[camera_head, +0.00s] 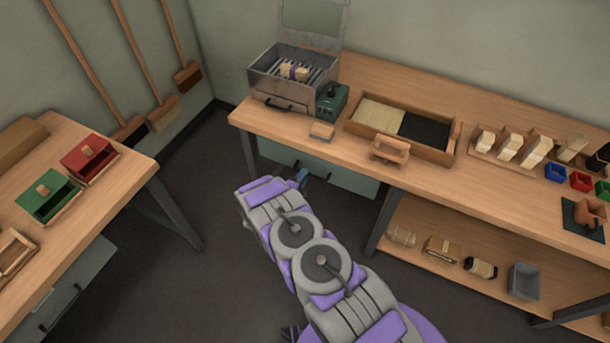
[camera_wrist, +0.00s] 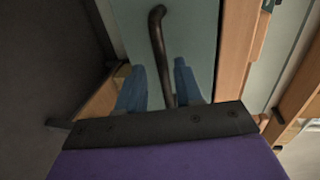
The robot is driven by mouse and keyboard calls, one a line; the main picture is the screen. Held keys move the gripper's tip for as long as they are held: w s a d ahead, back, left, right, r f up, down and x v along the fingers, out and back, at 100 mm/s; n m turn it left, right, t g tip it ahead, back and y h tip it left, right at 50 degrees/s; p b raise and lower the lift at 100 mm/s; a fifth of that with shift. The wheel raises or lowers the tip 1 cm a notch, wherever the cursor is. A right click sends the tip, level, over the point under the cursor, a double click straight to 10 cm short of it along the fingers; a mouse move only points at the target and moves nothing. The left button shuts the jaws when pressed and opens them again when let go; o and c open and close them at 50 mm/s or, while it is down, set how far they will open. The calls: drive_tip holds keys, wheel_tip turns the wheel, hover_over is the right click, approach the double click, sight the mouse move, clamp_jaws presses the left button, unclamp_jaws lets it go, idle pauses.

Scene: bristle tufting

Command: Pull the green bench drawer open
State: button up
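The pale green bench drawer (camera_head: 347,176) is under the left part of the back bench, with its front close below the bench top. In the wrist view its green front (camera_wrist: 192,40) fills the upper middle, with a dark bar handle (camera_wrist: 158,40) running down it. My gripper (camera_head: 302,180) is at the drawer front in the head view. In the wrist view my gripper (camera_wrist: 160,88) has its two blue fingers apart, one on each side of the lower part of the handle. I cannot tell whether either finger touches it. The handle's lower end is hidden by my gripper.
The back bench (camera_head: 335,138) carries a metal box (camera_head: 275,88), a wooden tray (camera_head: 455,140) and several small parts. A lower shelf (camera_head: 405,270) is to the right. A second bench (camera_head: 100,200) with red and green boxes stands left. Floor between is clear.

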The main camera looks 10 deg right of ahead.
drive_tip(key=shift+x, duration=1.65)
drive_tip(key=shift+r, duration=0.1)
clamp_jaws()
